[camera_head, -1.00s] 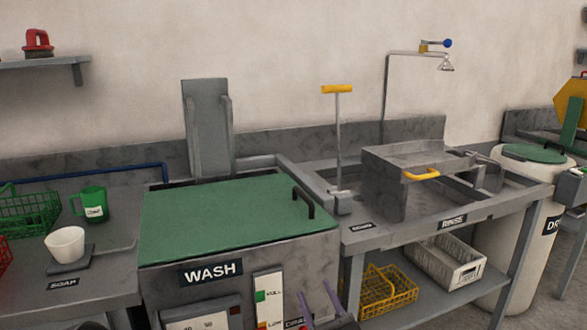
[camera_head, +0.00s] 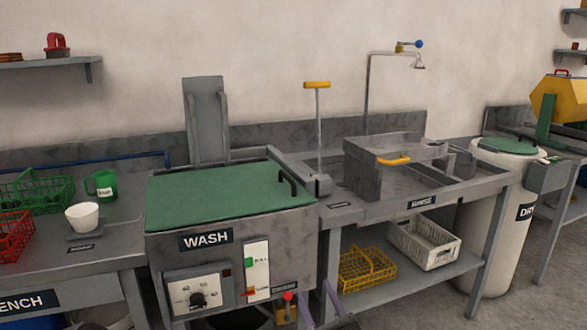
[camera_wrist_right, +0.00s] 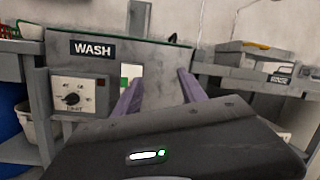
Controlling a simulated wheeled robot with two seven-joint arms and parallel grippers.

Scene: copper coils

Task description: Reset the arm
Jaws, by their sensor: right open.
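My right gripper (camera_head: 317,301) shows at the bottom edge of the head view, as two purple fingers in front of the wash tank (camera_head: 298,222). In the right wrist view, its fingers (camera_wrist_right: 158,86) stand apart with nothing between them and point toward the tank front (camera_wrist_right: 140,56). My right gripper is open and empty. Most of my right arm is out of the head view. My left arm and left gripper do not show.
The wash tank has a flat green lid (camera_head: 222,195), a dial panel (camera_head: 197,294) and a level gauge. The rinse bench (camera_head: 352,214) is at the right, with a yellow basket (camera_head: 367,271) and white crate (camera_head: 424,246) below. A cup (camera_head: 82,217) and green mug (camera_head: 102,185) stand left.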

